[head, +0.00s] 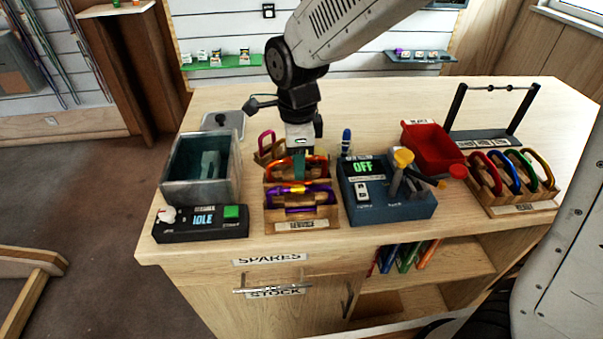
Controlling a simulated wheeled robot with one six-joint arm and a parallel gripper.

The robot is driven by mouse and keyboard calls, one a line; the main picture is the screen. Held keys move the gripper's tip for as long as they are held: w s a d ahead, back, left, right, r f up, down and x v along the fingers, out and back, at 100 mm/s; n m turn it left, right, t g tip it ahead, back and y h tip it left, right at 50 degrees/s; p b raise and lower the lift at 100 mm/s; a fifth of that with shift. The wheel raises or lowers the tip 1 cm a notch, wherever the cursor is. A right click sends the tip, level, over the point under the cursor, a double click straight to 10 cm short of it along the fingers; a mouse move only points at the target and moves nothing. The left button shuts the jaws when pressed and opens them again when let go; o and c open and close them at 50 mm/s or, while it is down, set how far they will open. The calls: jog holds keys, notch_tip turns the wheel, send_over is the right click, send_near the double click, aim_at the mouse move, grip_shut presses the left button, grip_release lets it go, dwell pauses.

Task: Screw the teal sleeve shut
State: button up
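An orange carabiner (314,170) stands in a wooden rack (303,226) on the bench. A teal sleeve (299,165) shows on its upper side. My gripper (300,148) points straight down right over the teal sleeve. The fingertips are small and partly merge with the carabiner, so I cannot tell whether they touch the sleeve or how far apart they are. I also cannot tell how the sleeve sits on its thread.
A purple carabiner with a yellow sleeve (292,189) stands in front, a pink one (267,137) behind. A grey bin (202,168) and a box reading IDLE (201,222) are left. A box reading OFF (386,203), red tray (432,147) and second carabiner rack (518,208) are right.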

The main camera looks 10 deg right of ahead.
jog(key=shift+w, duration=0.35)
jog(key=shift+r, duration=0.2)
jog(key=shift+r, duration=1.25)
jog(key=shift+s, duration=0.8)
jog(key=shift+a+f, duration=0.1)
jog(key=shift+f, duration=1.35)
